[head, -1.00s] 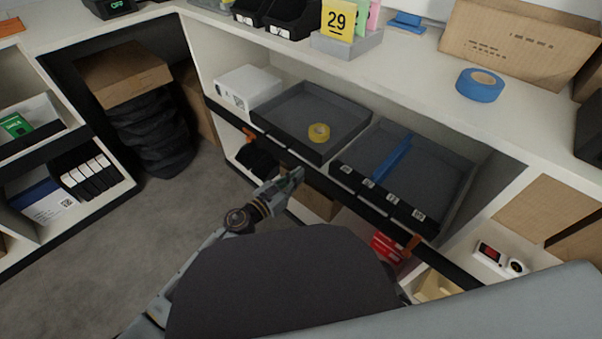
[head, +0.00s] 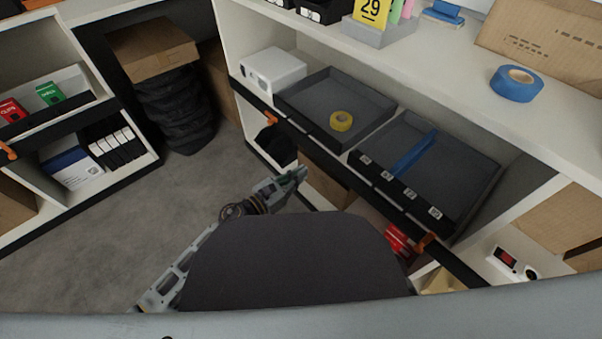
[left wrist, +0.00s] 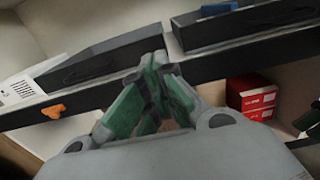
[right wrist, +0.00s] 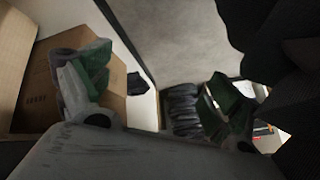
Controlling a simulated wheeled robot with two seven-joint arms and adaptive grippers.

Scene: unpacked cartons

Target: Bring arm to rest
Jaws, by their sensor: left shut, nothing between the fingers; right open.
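My left gripper (head: 292,180) shows in the head view in front of the shelf unit, just below the black shelf edge. It is shut and empty, and in the left wrist view its green-padded fingertips (left wrist: 158,66) come together in front of the black edge. My right gripper is hidden in the head view. In the right wrist view its two fingers (right wrist: 155,95) are wide apart with nothing between them. A cardboard box (right wrist: 28,95) is behind its left finger.
Blue tape (head: 517,84) lies on the counter. Red boxes (head: 397,240) sit on the lower shelf. Grey floor (head: 140,215) is open at left.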

